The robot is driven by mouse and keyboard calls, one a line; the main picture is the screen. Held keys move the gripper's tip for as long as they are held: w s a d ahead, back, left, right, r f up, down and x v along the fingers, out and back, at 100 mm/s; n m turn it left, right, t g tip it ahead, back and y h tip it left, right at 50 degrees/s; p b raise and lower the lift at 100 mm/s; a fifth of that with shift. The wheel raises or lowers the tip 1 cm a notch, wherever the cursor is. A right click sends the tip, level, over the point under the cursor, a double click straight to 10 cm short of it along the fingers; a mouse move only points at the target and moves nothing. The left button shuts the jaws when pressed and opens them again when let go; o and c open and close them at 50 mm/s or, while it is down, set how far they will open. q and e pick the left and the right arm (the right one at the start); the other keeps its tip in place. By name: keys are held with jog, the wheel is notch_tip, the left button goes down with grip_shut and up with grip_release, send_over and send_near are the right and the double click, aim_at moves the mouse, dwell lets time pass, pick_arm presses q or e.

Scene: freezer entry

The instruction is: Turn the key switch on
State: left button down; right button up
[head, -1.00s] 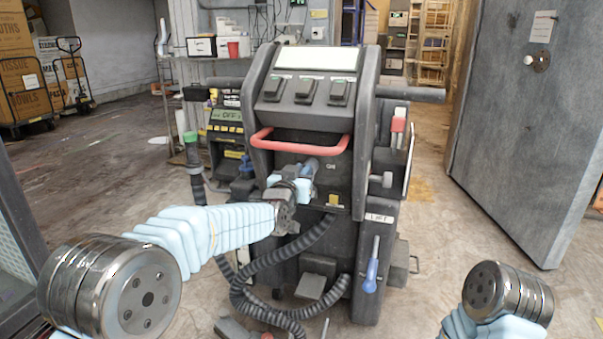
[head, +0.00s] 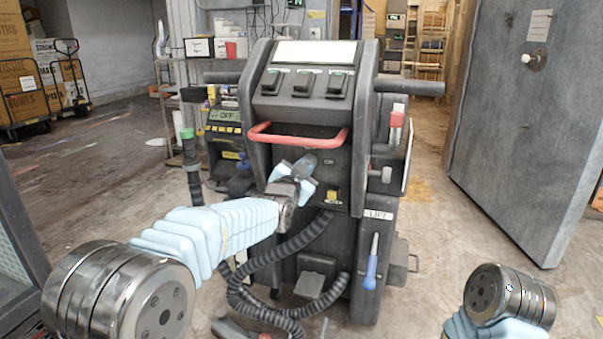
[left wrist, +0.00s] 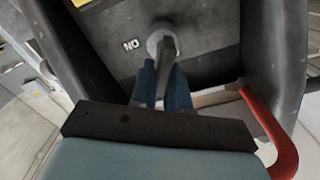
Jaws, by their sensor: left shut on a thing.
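The key switch (left wrist: 162,42) is a round grey fitting on the dark panel of the floor machine. In the left wrist view its grey stem runs down between blue fingertips. A white label (left wrist: 131,45) beside it reads ON, upside down in this view. My left gripper (head: 306,172) is at the panel below the red handle, shut on the key and tilted in the head view. Its fingers hide most of the key in the head view. My right wrist (head: 508,295) shows at the lower right, but its gripper is out of view.
A red bar handle (head: 298,138) sits just above my left gripper. A black hose (head: 290,255) curls below it. A yellow button (head: 332,196) is low on the panel. A box with a display reading OFF (head: 226,115) stands left. A grey door (head: 530,130) stands right.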

pick_arm(q)
jog(key=shift+d+f+m+b, duration=0.25)
jog(key=shift+m+b, duration=0.25)
jog(key=shift+m, duration=0.5)
jog(key=shift+s+d+f+m+b, duration=0.1)
jog(key=shift+f+m+b, duration=0.15)
jog(key=shift+m+b, duration=1.25)
jog(key=shift+d+f+m+b, duration=0.1)
jog(key=shift+f+m+b, duration=0.1)
jog(key=shift+m+b, duration=1.35)
jog(key=shift+s+d+f+m+b, duration=0.1)
jog(key=shift+f+m+b, duration=0.15)
jog(key=shift+m+b, duration=1.25)
jog(key=shift+m+p, duration=0.5)
jog(key=shift+m, duration=0.05)
jog(key=c, duration=1.2)
grip_release()
jog(key=shift+a, duration=0.1)
